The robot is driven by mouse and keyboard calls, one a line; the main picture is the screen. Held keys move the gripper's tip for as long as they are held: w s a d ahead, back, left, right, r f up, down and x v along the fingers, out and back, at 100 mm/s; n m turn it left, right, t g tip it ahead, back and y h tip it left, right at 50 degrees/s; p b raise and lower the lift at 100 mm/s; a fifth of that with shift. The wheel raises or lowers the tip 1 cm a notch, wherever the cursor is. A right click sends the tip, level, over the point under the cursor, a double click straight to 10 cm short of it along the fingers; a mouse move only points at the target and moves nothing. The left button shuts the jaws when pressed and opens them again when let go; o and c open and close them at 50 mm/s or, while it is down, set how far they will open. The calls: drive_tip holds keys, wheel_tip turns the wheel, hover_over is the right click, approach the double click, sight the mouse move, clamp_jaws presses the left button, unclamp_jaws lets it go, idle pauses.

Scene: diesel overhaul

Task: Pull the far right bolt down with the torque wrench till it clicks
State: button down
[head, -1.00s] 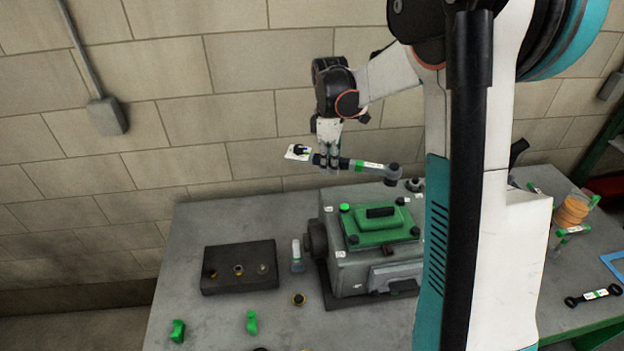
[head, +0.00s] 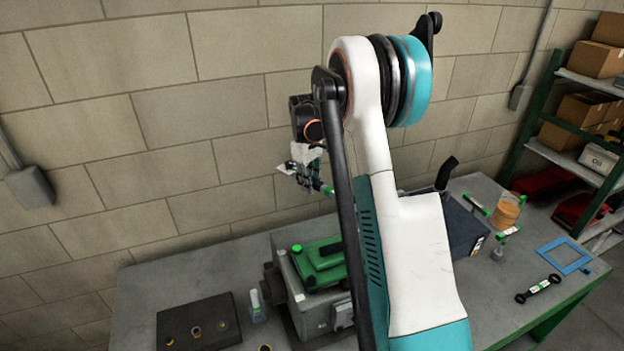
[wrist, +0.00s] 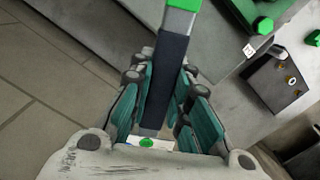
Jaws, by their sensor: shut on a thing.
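My gripper (head: 312,180) is up in front of the wall, above and behind the grey engine block (head: 308,312) with its green cover (head: 318,264). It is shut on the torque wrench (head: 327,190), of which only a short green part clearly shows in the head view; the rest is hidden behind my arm. In the wrist view the wrench's dark handle (wrist: 168,75) runs between the teal fingers of my gripper (wrist: 160,95), with a green and white band above. The wrench head is out of view. The far right bolt cannot be made out; my arm covers the block's right side.
A black tray (head: 180,337) with several small round parts and a small bottle (head: 257,308) stand left of the block. Right of my arm are a dark box (head: 466,238), an orange jar (head: 508,210), a black double-ended tool (head: 538,288) and a blue frame (head: 566,256).

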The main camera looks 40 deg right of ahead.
drive_tip(key=s+a+f+n, duration=0.1)
drive_tip(key=a+f+n, duration=0.1)
drive_tip(key=s+a+f+n+b, duration=0.1)
drive_tip(key=s+a+f+n, duration=0.1)
drive_tip(key=a, duration=0.1)
drive_tip(key=s+a+f+n, duration=0.1)
drive_tip(key=a+f+n, duration=0.1)
drive_tip(key=a, duration=0.1)
drive_tip(key=shift+s+f+n, duration=0.25)
drive_tip(key=shift+s+n, duration=0.05)
drive_tip(key=shift+s, duration=0.05)
drive_tip(key=shift+w+d, duration=0.1)
drive_tip(key=shift+w, duration=0.1)
drive_tip(key=shift+r+t+b, duration=0.1)
drive_tip(key=shift+t+b, duration=0.2)
drive_tip(key=shift+b, duration=0.05)
drive_tip(key=shift+s, duration=0.25)
drive_tip(key=shift+w+b, duration=0.1)
drive_tip(key=shift+b, duration=0.4)
